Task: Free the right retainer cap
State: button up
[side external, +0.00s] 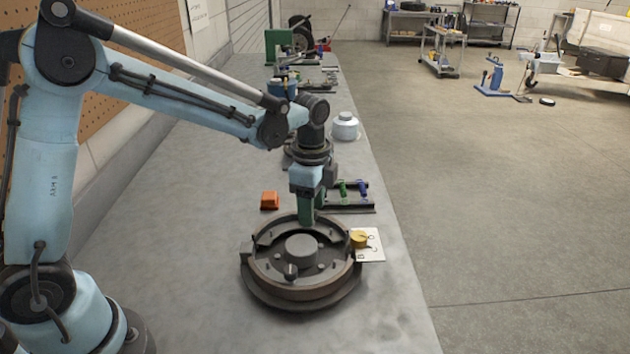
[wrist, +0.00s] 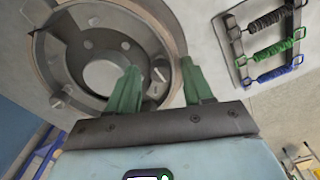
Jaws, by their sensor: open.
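The round brake assembly (side external: 300,288) lies flat on the bench, with a grey hub (side external: 301,250) at its middle. It also fills the upper left of the wrist view (wrist: 160,25). My gripper (side external: 306,221) points down over its far side. In the wrist view its green fingers (wrist: 160,66) are apart, with nothing clearly held between them. A small round slotted part (wrist: 157,75), likely a retainer cap, shows between the fingertips, partly hidden below. Another small light slotted part (wrist: 57,103) sits on the opposite side of the hub. I cannot tell if the fingers touch anything.
A rack (side external: 348,208) with black, green and blue springs stands behind the assembly; it also shows in the wrist view (wrist: 243,55). An orange block (side external: 269,200) lies to its left. A yellow part (side external: 359,240) sits at a white card (side external: 372,252). The bench front left is clear.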

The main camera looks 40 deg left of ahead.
grip_shut()
dwell(0.3)
jog(key=shift+n, duration=0.3)
jog(key=n, duration=0.3)
jog(key=shift+n, duration=0.3)
jog(key=n, duration=0.4)
jog(key=shift+n, duration=0.3)
jog(key=n, duration=0.4)
jog(key=shift+n, duration=2.5)
